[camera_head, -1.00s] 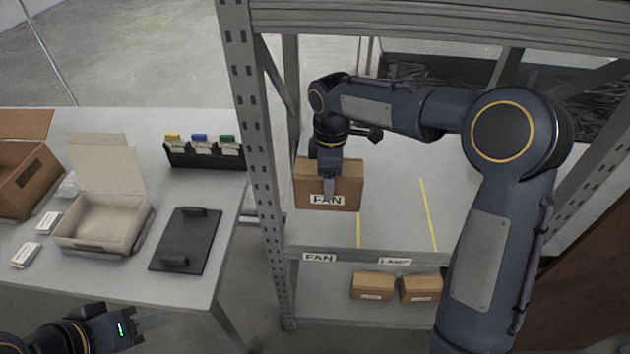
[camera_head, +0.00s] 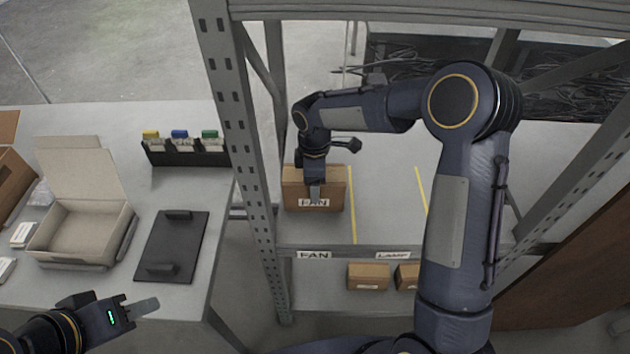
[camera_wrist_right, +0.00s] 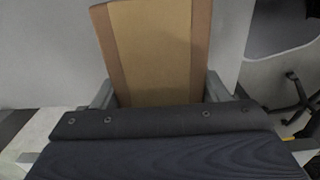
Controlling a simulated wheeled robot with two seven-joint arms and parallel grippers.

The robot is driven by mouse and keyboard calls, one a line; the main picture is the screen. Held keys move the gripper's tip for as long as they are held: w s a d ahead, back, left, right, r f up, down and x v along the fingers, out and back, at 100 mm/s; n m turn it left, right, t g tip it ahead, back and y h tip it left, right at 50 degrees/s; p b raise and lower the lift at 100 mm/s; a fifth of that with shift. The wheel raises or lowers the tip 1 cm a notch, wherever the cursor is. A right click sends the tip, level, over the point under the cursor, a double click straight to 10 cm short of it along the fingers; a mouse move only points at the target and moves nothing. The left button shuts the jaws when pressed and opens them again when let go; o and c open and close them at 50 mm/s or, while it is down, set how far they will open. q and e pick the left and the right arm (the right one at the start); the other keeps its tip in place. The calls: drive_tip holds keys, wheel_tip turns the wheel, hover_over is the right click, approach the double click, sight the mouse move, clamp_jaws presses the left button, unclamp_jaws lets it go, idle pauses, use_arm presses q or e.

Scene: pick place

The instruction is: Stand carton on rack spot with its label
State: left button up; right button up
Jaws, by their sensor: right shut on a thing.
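The carton (camera_head: 332,178) is a brown box with a white FAN label on its front. It stands upright on the rack shelf (camera_head: 385,220), left of the first yellow line, above the shelf-edge tag FAN (camera_head: 313,255). My right gripper (camera_head: 315,193) reaches down over the carton and is shut on it. In the right wrist view the carton (camera_wrist_right: 155,50) sits between the fingers; its underside is hidden, so I cannot tell if it touches the shelf. My left gripper (camera_head: 140,308) is empty in front of the table; its finger gap is not clear.
The LAMP spot lies right of the yellow line (camera_head: 353,205) and is bare. A rack post (camera_head: 232,130) stands close left of the carton. Smaller cartons (camera_head: 368,276) sit on the lower shelf. The table (camera_head: 80,120) holds an open box (camera_head: 85,235) and a black tray (camera_head: 172,245).

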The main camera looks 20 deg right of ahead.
drive_tip(key=shift+f, duration=0.2)
drive_tip(key=o, duration=1.3)
